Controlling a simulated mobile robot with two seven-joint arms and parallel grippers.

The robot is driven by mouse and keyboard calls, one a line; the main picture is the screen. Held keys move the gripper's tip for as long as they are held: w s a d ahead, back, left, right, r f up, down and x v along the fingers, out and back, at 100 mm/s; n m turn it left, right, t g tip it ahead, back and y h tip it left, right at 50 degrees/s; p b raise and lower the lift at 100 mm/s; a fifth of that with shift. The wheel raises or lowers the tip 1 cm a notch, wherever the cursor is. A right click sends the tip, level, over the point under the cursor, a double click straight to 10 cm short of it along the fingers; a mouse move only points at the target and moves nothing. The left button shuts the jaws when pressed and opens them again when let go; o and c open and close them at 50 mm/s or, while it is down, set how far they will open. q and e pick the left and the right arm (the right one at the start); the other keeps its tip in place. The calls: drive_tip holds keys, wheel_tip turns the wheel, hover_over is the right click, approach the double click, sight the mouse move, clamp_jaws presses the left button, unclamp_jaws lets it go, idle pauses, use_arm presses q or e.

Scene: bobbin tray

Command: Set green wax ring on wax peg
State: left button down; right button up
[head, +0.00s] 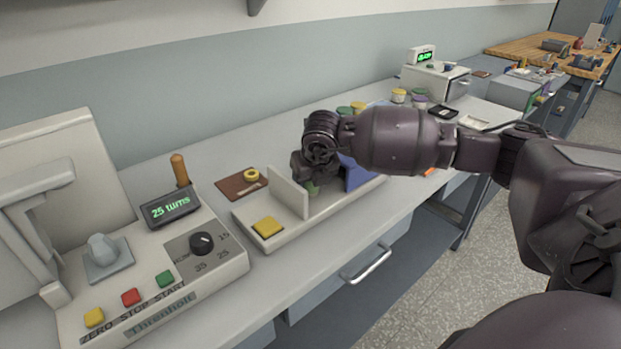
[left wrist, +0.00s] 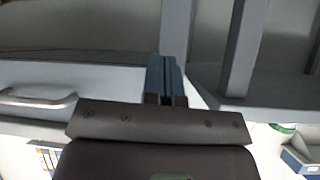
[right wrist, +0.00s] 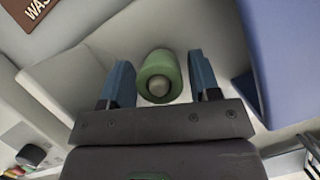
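The green ring (right wrist: 158,63) sits in the right wrist view with a rounded grey peg tip (right wrist: 158,86) showing in its hole, so it appears to be around the peg. In the head view only a bit of green (head: 313,189) shows below my right gripper (head: 312,172). In the right wrist view my right gripper (right wrist: 162,85) is open, one blue finger on each side of the ring, with a visible gap on both sides. My left gripper (left wrist: 167,82) has its fingers together with nothing between them, near a drawer front, and is outside the head view.
The pale tray (head: 247,222) has an upright divider (head: 288,192), a yellow pad (head: 268,227) and a blue block (head: 356,174). A brown mat (head: 232,189) carrying a yellow ring (head: 252,174) lies behind it. A control box (head: 205,268) reading "25 turns" stands left.

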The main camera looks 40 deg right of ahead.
drive_tip(key=shift+o, duration=1.1)
drive_tip(key=p+v, duration=0.1)
drive_tip(key=v, duration=0.9)
drive_tip(key=shift+s+r+p, duration=0.2)
drive_tip(key=shift+r+p, duration=0.1)
drive_tip(key=shift+r, duration=0.05)
